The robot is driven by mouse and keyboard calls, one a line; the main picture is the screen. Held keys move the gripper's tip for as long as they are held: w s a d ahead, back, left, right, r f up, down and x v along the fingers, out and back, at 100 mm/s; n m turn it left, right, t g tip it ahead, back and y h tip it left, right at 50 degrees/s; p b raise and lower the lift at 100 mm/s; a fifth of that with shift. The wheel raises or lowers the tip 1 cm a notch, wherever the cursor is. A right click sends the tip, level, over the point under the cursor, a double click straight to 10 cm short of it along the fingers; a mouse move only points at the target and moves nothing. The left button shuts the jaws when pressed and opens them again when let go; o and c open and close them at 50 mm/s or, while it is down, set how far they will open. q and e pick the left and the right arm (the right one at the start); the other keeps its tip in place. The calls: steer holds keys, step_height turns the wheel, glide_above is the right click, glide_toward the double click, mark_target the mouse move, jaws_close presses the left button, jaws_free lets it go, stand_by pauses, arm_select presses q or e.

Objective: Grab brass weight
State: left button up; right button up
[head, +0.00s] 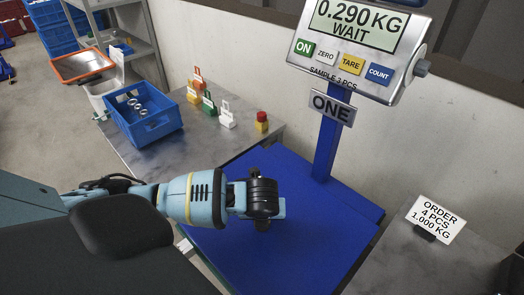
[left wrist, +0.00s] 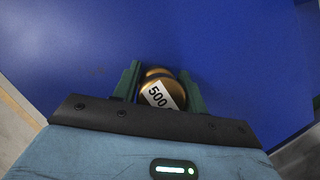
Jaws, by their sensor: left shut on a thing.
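The brass weight (left wrist: 153,88) is a gold-coloured piece with a white label reading "500". It sits between the two green fingers of my left gripper (left wrist: 160,82) in the left wrist view, and the gripper is shut on it. In the head view my left gripper (head: 280,207) is over the blue scale platform (head: 290,250), and the weight is hidden there behind the gripper. The left wrist view shows the blue platform (left wrist: 230,45) around the weight. I cannot tell whether the weight touches the platform. My right gripper is not in view.
The scale display (head: 352,40) reads 0.290 KG, WAIT, on a blue post (head: 327,140). A blue bin (head: 140,115) with metal rings, coloured tags and a red-yellow button (head: 262,121) stand on the grey table at left. An order card (head: 436,219) stands at right.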

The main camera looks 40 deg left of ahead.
arm_select(q)
steer(key=shift+r, duration=0.15)
steer(key=shift+w+r, duration=0.1)
steer(key=shift+r, duration=0.25)
steer(key=r, duration=0.1)
steer(key=r+p, duration=0.1)
steer(key=r, duration=0.1)
steer(key=shift+s, duration=0.4)
steer(key=s, duration=0.5)
steer(key=s+a+p, duration=0.1)
steer(key=s, duration=0.4)
steer(key=s+r, duration=0.1)
steer(key=s, duration=0.4)
steer(key=shift+s+a+p, duration=0.15)
steer(key=shift+p, duration=0.2)
